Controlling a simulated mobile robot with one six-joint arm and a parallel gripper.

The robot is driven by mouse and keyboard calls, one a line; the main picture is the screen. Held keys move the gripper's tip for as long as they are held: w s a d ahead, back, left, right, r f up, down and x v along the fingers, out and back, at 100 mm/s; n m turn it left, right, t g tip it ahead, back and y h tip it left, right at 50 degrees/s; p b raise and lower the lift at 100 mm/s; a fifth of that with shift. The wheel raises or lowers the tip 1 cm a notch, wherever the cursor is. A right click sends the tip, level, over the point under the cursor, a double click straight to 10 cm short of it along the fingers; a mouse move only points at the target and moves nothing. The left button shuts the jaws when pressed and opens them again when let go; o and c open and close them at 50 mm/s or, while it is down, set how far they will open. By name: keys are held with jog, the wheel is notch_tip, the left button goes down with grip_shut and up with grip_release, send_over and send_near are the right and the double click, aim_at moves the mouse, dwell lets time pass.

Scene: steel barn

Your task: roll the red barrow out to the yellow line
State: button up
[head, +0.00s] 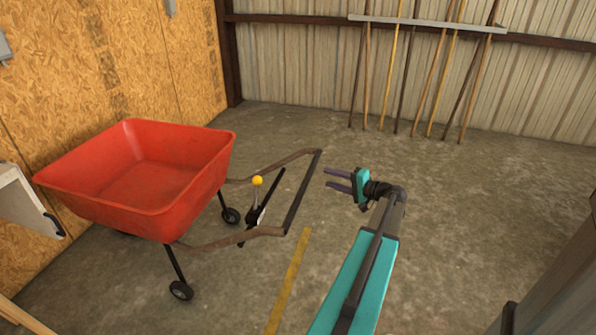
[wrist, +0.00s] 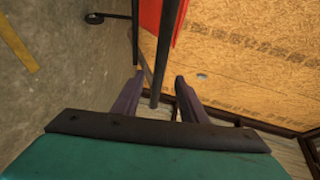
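The red barrow (head: 150,175) stands at the left in the head view, its tray empty. Its handles run right to a dark crossbar (head: 303,190). A lever with a yellow knob (head: 257,181) stands between the handles. My gripper (head: 326,177) is open and empty, its fingers pointing left at the crossbar, a small gap short of it. In the wrist view the crossbar (wrist: 167,45) shows between the open fingers (wrist: 159,77); the red tray shows only partly. The yellow line (head: 290,282) lies on the floor right of the barrow, below the crossbar's near end.
A wooden board wall (head: 120,60) stands close behind the barrow at the left. Several long-handled tools (head: 395,80) lean on a rack at the back wall. A white boxy thing (head: 25,205) is at the left edge. The concrete floor right of the crossbar is clear.

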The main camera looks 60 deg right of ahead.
jog(key=shift+w+a, duration=0.1)
jog(key=shift+w, duration=0.15)
jog(key=w+d+f+b, duration=0.1)
jog(key=w+f, duration=0.1)
jog(key=w, duration=1.1)
jog(key=shift+w+d+f, duration=0.15)
jog(key=shift+f, duration=0.1)
grip_shut()
